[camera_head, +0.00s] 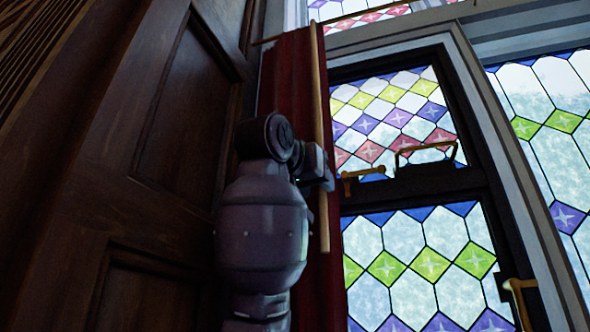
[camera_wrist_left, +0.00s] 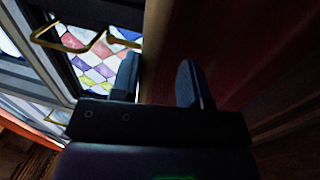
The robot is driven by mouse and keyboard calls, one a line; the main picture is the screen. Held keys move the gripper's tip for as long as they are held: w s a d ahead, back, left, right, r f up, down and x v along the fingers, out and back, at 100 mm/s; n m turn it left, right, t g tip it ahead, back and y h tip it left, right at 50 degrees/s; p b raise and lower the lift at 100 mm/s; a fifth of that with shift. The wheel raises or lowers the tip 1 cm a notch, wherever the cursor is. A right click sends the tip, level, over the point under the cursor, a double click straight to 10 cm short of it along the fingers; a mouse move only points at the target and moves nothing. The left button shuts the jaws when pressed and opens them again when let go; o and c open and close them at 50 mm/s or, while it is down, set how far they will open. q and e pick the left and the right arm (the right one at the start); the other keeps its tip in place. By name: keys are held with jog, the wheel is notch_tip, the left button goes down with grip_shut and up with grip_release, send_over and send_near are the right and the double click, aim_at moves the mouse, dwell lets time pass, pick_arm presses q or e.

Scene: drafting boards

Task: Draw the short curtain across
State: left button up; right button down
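The short curtain (camera_head: 287,78) is dark red and hangs bunched at the left side of the stained-glass window. A long pale wooden rod (camera_head: 318,95) hangs down along its right edge from the brass rail (camera_head: 375,17). My left gripper (camera_head: 324,180) is at the lower part of this rod, and my wrist hides some of the curtain. In the left wrist view the fingers (camera_wrist_left: 158,84) stand apart, with the rod (camera_wrist_left: 156,45) between them, closer to the left finger. The dark red cloth (camera_wrist_left: 235,50) lies behind the right finger. My right gripper is not in view.
A dark panelled wooden wall (camera_head: 185,110) stands close on the left. The window (camera_head: 400,120) to the right has brass handles (camera_head: 425,148) that stick out near the rod. Another stained-glass pane (camera_head: 555,110) is at the far right.

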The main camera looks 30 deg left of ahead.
pick_arm(q)
jog(key=s+b, duration=0.9)
jog(key=s, duration=0.2)
jog(key=shift+s+d, duration=0.2)
jog(key=shift+s, duration=0.2)
dwell(1.3)
jog(key=shift+s, duration=0.1)
dwell(0.4)
